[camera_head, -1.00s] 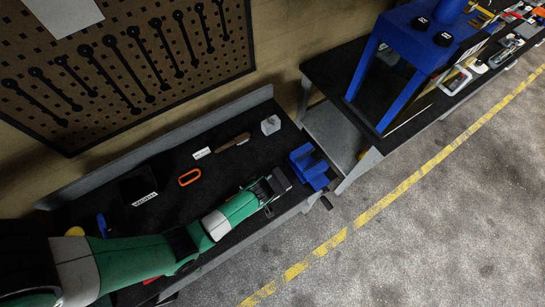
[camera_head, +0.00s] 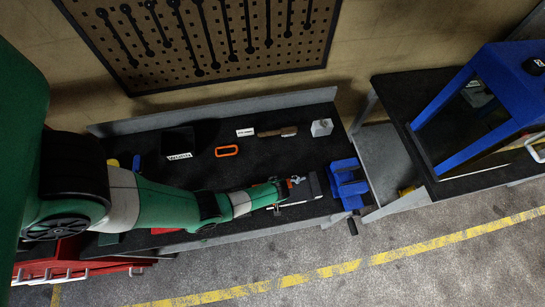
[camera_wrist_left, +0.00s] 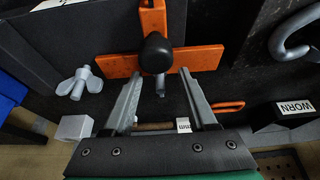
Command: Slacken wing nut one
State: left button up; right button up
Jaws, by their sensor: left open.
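My left gripper (camera_wrist_left: 160,78) is open in the left wrist view, its two grey fingers spread. Ahead of the fingertips is an orange bracket (camera_wrist_left: 195,58) with a rounded black knob (camera_wrist_left: 156,52) lying between the finger lines. I cannot tell whether the fingers touch it. A grey wing nut (camera_wrist_left: 78,83) stands left of the fingers, apart from them. Its number is not readable. In the head view my left gripper (camera_head: 284,190) is low over the front right of the bench, by small orange and grey parts (camera_head: 296,181); details there are too small. My right gripper is not in view.
A blue vise (camera_head: 347,184) stands right of the gripper at the bench end. An orange ring (camera_head: 227,151), a wooden-handled tool (camera_head: 277,132), a pale block (camera_head: 321,127) and a dark box (camera_head: 179,141) lie farther back. The bench middle (camera_head: 265,165) is clear.

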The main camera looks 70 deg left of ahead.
pick_arm(q)
jog(key=shift+a+f, duration=0.2)
jog(key=shift+f, duration=0.3)
grip_shut()
jog(key=n+g, duration=0.1)
jog(key=n, duration=0.1)
jog(key=shift+w+n, duration=0.15)
jog(key=shift+n, duration=0.25)
jog(key=shift+w+a+n+g+h+b, duration=0.15)
jog(key=shift+n+g+b, duration=0.3)
jog(key=shift+n, duration=0.7)
jog(key=shift+d+n+g+h+b, duration=0.15)
jog(key=shift+n+g+b, duration=0.25)
jog(key=shift+n, duration=0.75)
